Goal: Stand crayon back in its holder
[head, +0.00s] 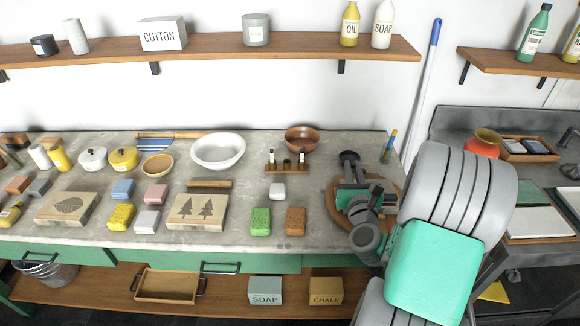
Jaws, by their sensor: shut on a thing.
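The crayon holder (287,167) is a small wooden rack with dark short pieces standing in it, on the stone worktop in front of a brown bowl. My gripper (352,188) is to the right of the holder, over a round wooden board (397,194). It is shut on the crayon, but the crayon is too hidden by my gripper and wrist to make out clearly. My gripper and the holder are apart.
Green (261,221) and brown (295,221) sponge-like blocks lie nearer. A blue-and-yellow stick (389,146) stands at the right. A shelf (220,50) runs above.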

